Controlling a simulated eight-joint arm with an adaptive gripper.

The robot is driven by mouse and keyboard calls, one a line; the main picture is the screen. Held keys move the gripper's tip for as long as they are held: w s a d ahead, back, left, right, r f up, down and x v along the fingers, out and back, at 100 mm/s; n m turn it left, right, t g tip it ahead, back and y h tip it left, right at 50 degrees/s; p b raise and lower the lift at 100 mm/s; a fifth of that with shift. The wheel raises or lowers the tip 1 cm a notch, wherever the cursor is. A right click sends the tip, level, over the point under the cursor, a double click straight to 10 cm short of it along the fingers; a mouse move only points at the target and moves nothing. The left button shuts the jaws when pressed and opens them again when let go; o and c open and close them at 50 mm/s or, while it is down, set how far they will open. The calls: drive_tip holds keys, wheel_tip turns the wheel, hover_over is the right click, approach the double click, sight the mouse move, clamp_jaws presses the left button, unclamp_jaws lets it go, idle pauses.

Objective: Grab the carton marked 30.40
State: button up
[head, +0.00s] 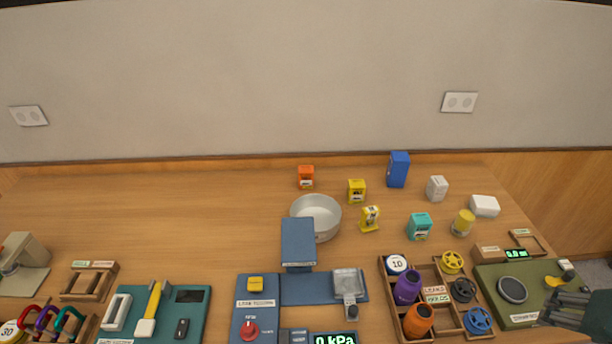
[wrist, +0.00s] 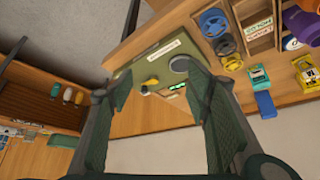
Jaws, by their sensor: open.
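Several small cartons stand on the wooden counter in the head view: an orange one (head: 306,177), a yellow one (head: 356,191), a second yellow one (head: 370,218), a teal one (head: 420,227), a white one (head: 437,188) and a tall blue one (head: 398,170). A white box (head: 485,206) lies to the right of them. Their labels are too small to read, so I cannot tell which is marked 30.40. My gripper (head: 570,302) is at the lower right edge, over or beside the green board, away from the cartons. In the wrist view its fingers (wrist: 158,78) are apart with nothing between them.
A wooden tray (head: 447,318) with bottles and reels is in front, beside the green board (head: 520,315). A yellow cylinder (head: 463,223) stands near the teal carton. The left rear counter is clear.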

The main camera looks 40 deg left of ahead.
drive_tip(key=w+a+r+n+g+p, duration=0.1)
drive_tip(key=w+a+r+p, duration=0.2)
drive_tip(key=w+a+r, duration=0.35)
drive_tip(key=w+a+r+n+g+y+p, duration=0.1)
drive_tip(key=w+a+p, duration=0.1)
drive_tip(key=w+a, duration=0.5)
drive_tip(key=w+a+r+n+g+p, duration=0.1)
drive_tip(key=w+a+p, duration=0.15)
drive_tip(key=a, duration=0.85)
drive_tip(key=n+g+h+p, duration=0.25)
drive_tip(key=n+p, duration=0.25)
drive_tip(key=p, duration=0.6)
hover_over(306, 169)
drive_tip(key=shift+g+y, duration=0.45)
drive_tip(key=f, duration=1.5)
drive_tip(key=shift+w+d+f, duration=0.2)
drive_tip(key=shift+w+d, duration=0.05)
drive_tip(key=shift+s+a+f, duration=0.25)
drive_tip(key=shift+a, duration=0.05)
drive_tip(key=shift+f, duration=1.35)
